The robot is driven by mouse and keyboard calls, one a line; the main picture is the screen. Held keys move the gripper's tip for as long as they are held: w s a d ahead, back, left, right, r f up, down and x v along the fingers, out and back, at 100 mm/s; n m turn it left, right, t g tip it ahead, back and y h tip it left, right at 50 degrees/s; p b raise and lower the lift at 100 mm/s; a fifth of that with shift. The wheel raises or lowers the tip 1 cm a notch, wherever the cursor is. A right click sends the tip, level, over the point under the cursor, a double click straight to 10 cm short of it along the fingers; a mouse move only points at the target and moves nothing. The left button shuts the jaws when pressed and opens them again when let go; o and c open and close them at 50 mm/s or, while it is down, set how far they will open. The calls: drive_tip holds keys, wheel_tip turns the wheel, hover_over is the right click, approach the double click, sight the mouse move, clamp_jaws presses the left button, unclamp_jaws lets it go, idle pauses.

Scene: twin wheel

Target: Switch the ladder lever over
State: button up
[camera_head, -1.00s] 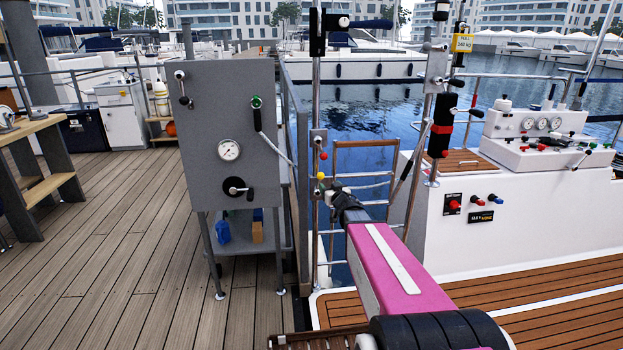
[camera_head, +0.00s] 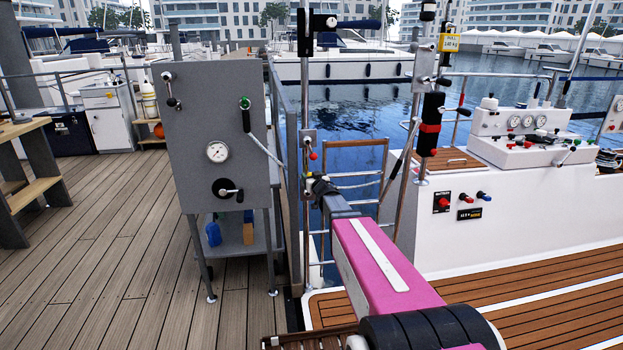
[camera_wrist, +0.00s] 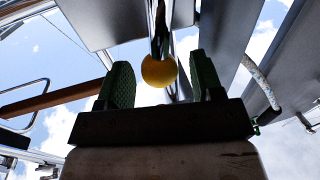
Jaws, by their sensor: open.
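A yellow ball knob (camera_wrist: 159,70) on a thin rod shows in the wrist view. It lies between the two green-padded fingers of my gripper (camera_wrist: 161,84), with visible room on both sides. My gripper is open. A small plate with a red knob (camera_head: 313,156) is on the post just above. I cannot tell whether the yellow knob belongs to the ladder lever.
A grey panel (camera_head: 195,115) with a gauge and handles stands close left of my gripper. A rail (camera_head: 284,110) runs behind it. The white console (camera_head: 520,150) is at right. Wooden decking (camera_head: 95,240) at left is clear.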

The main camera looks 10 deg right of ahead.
clamp_jaws()
drive_tip(key=shift+d, duration=0.1)
drive_tip(key=d+f+m+t+h, duration=0.2)
drive_tip(key=d+f+m, duration=0.4)
drive_tip(key=m, duration=1.1)
drive_tip(key=shift+d+f+m+t+h, duration=0.3)
drive_tip(key=shift+f+m, duration=0.1)
drive_tip(key=shift+f, duration=0.8)
unclamp_jaws()
